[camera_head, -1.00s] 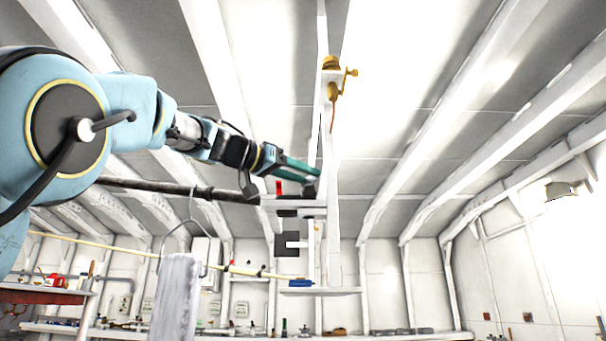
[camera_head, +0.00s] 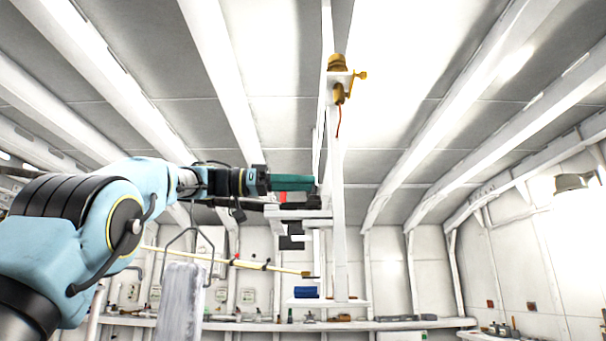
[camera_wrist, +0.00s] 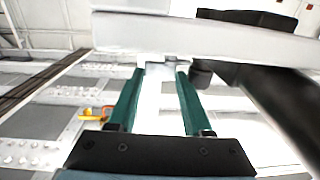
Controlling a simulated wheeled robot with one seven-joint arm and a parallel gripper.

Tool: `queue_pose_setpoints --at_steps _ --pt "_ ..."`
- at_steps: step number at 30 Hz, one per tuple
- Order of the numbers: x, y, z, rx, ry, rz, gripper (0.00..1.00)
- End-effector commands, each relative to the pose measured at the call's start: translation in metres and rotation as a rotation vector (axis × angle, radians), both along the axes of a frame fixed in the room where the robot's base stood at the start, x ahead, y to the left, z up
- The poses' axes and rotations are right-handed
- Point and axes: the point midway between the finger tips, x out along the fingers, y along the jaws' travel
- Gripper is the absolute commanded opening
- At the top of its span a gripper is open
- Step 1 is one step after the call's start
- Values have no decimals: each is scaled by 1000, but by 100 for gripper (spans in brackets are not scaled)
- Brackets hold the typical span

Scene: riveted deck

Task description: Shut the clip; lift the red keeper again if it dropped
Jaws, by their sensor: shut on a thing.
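The clip (camera_head: 298,214) is a pale bracket on the white upright post, at the end of a dark pipe. The red keeper (camera_head: 283,197) shows only as a small red sliver above the bracket, below my fingers; I cannot tell whether it is up or dropped. My gripper (camera_head: 314,183) reaches in from the left, level, with its green fingers at the post just above the bracket. In the wrist view the fingers (camera_wrist: 160,72) stand apart on either side of a pale part under a white bar (camera_wrist: 220,40). They are shut on this part, which seems to belong to the clip.
A yellow fitting (camera_head: 338,78) with a hanging cord is on the post above. A blue roll (camera_head: 306,292) lies on a small shelf below. A grey cloth (camera_head: 180,305) hangs at lower left, near a yellow rod (camera_head: 240,264). Right of the post is free room.

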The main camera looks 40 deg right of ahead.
Motion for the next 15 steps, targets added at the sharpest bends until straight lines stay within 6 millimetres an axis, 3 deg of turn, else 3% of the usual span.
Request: queue_pose_setpoints --at_steps 15 --pt "1 -1 0 -1 -1 -59 0"
